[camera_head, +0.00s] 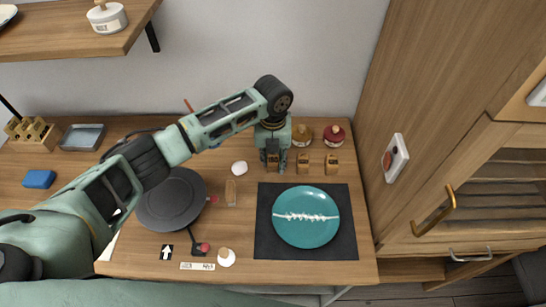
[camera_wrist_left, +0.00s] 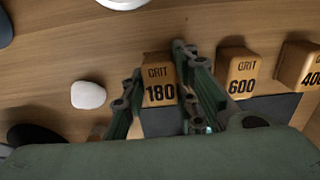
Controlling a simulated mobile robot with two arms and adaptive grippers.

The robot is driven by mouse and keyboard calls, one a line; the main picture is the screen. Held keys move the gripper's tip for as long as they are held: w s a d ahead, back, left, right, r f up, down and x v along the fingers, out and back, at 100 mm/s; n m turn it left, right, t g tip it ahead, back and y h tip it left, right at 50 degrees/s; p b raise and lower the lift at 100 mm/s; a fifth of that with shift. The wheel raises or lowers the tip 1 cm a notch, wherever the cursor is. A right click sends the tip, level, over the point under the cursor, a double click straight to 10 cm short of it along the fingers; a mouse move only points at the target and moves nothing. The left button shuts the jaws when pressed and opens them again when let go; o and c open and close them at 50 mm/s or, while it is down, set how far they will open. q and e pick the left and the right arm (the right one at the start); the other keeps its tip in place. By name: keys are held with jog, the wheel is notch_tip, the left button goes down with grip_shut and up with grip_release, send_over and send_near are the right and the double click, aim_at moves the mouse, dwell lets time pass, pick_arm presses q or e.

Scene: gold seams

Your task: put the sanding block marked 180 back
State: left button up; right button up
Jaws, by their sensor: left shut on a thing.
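The wooden sanding block marked 180 (camera_wrist_left: 159,84) is between the fingers of my left gripper (camera_wrist_left: 157,68) in the left wrist view, its label facing the camera. In the head view my left gripper (camera_head: 273,167) points down at the back of the table, shut on this block (camera_head: 272,160). The block marked 600 (camera_wrist_left: 238,72) is just to its right, apart from it. A third block, its number partly cut off (camera_wrist_left: 303,68), is further right. It is not clear whether the held block touches the table. My right gripper is not in view.
A dark mat (camera_head: 262,240) with a teal plate (camera_head: 306,230) bearing a white seam lies in front of the blocks. Two lidded jars (camera_head: 302,135) (camera_head: 334,135) stand behind them. A white lump (camera_head: 239,168) and a dark round turntable (camera_head: 170,205) are to the left.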

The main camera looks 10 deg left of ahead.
aim_at(273, 158)
pick_arm(q)
jog(key=o, duration=1)
jog(key=shift+f, duration=0.1)
notch_tip(273, 158, up, 12)
jog(key=b, duration=0.3)
jog(key=shift+r, duration=0.2)
